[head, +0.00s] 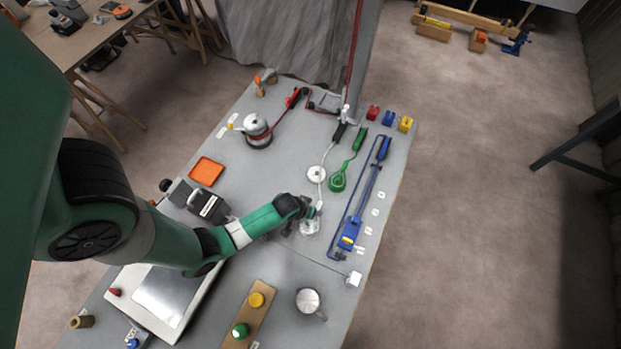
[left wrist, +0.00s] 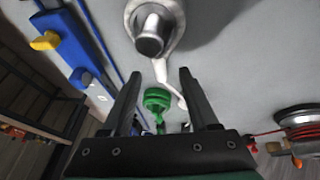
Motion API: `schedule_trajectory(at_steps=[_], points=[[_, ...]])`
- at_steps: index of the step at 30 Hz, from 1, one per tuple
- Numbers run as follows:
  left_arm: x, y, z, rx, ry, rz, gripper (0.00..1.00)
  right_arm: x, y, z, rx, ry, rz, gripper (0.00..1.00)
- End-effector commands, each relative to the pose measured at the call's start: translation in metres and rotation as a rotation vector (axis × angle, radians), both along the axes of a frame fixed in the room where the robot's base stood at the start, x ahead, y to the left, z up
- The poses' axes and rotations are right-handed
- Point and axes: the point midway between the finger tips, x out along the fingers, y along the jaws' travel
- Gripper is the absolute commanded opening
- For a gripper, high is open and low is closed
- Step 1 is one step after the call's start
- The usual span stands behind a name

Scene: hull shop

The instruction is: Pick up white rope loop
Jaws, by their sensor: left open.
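The white rope loop (left wrist: 132,12) lies around a grey metal post (left wrist: 150,38) in the left wrist view, and its white tail (left wrist: 163,75) runs down toward the fingers. In the head view the loop (head: 309,228) is beside my gripper and partly covered by it. My right gripper is not in view.
A red-roped drum (head: 257,130) and orange tray (head: 206,171) stand left. A metal cup (head: 308,301) and a button board (head: 248,316) are at the near side.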

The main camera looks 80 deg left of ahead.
Motion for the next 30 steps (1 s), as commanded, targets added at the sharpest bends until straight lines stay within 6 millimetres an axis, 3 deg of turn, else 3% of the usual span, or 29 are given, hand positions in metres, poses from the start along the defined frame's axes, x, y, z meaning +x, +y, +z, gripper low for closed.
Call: schedule_trajectory(at_steps=[6,14,24,30], points=[[0.016,0.011,-0.034,-0.001,0.0,0.001,0.6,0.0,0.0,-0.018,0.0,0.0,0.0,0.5],[0.018,0.011,-0.036,0.0,0.0,0.0,0.6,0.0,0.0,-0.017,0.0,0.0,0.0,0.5],[0.017,0.011,-0.036,0.0,0.0,0.0,0.03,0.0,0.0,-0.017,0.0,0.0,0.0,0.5],[0.017,0.011,-0.036,0.0,0.0,0.0,0.0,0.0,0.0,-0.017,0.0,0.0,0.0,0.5]])
